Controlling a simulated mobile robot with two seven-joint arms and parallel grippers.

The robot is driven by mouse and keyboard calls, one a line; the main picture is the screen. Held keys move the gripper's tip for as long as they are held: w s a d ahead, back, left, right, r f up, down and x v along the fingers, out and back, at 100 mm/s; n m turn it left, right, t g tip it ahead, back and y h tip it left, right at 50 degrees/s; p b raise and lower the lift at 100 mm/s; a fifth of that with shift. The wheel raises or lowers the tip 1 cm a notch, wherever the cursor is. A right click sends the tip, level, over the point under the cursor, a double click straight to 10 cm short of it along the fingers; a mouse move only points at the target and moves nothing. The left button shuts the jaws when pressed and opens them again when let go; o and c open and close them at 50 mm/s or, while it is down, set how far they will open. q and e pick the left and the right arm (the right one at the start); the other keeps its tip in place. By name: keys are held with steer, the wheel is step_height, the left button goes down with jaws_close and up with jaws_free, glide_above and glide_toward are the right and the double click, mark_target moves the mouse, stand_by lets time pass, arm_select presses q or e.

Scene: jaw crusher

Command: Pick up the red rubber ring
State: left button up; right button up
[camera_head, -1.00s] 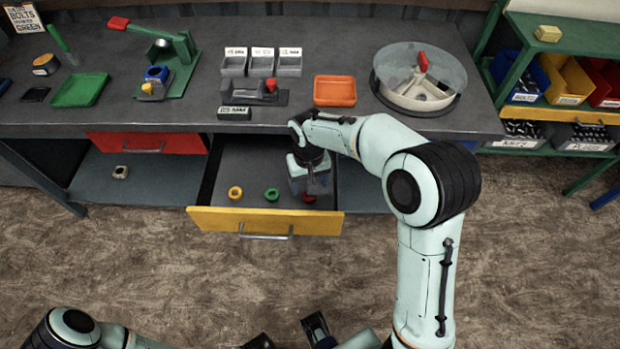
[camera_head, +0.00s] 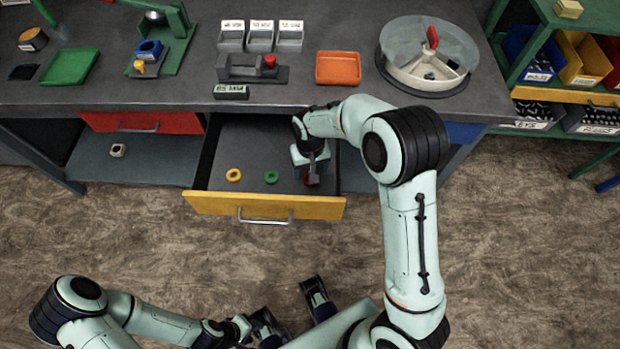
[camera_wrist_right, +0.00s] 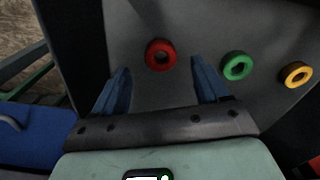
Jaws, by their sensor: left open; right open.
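The red rubber ring (camera_wrist_right: 160,55) lies flat on the floor of the open drawer. In the wrist view it sits just beyond and between the two blue fingertips of my right gripper (camera_wrist_right: 163,85), which is open and empty. In the head view the right gripper (camera_head: 312,175) is over the right part of the drawer and mostly hides the red ring (camera_head: 307,181). No contact with the ring shows. My left gripper (camera_head: 292,308) is open and empty, low in the head view, away from the drawer.
A green ring (camera_head: 271,177) and a yellow ring (camera_head: 233,175) lie in the same drawer, left of the red one. The drawer's yellow front (camera_head: 215,204) and side walls surround the rings. The bench top (camera_head: 340,98) with an orange tray (camera_head: 338,68) stands above and behind.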

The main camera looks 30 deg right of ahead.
step_height(320, 180, down, 4)
steer(key=shift+s+f, duration=0.1)
steer(key=shift+f, duration=0.15)
steer(key=c, duration=1.1)
steer(key=shift+c, duration=0.2)
steer(key=shift+r, duration=0.15)
